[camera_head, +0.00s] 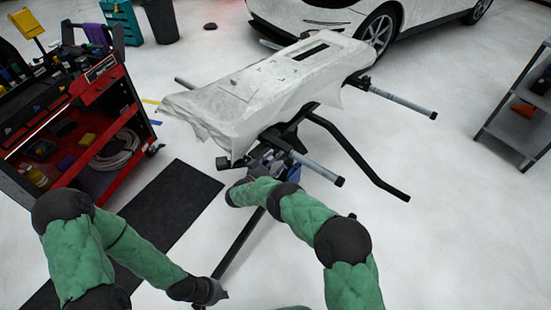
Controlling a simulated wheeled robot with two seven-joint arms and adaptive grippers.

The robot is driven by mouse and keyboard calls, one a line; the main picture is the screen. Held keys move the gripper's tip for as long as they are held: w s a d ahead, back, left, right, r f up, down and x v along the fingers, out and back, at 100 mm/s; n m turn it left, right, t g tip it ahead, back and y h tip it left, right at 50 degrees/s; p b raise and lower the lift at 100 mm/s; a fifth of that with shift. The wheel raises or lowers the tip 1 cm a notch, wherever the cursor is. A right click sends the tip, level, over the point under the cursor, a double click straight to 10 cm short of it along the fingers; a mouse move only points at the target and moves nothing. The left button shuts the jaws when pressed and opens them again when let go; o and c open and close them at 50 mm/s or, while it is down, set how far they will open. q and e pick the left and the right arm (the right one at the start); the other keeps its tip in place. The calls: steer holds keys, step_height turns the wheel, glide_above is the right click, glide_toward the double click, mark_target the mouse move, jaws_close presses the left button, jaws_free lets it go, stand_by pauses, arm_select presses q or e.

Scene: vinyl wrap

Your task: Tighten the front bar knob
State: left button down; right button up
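A stand (345,150) with black legs and grey bars holds a long panel (270,85) draped in pale wrap. The front bar (318,168) sticks out at the panel's near end, with a black end cap. My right gripper (264,163) is under the near end of the panel, at the stand's dark clamp area beside the front bar. The front bar knob cannot be made out there; my gripper and wrist cover part of that area. My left gripper (216,294) is low at the bottom, close to the stand's lower black leg. Both sets of fingers are too small and dark to read.
A red tool cart (112,95) with tools and a cable coil stands at left, beside a dark floor mat (170,215). A white car (330,15) is behind the panel. A grey shelf (515,125) stands at right.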

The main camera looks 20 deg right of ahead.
steer(key=shift+w+r, duration=0.1)
steer(key=shift+r, duration=0.2)
steer(key=shift+a, duration=0.1)
steer(key=v, duration=1.2)
steer(key=shift+f, duration=0.15)
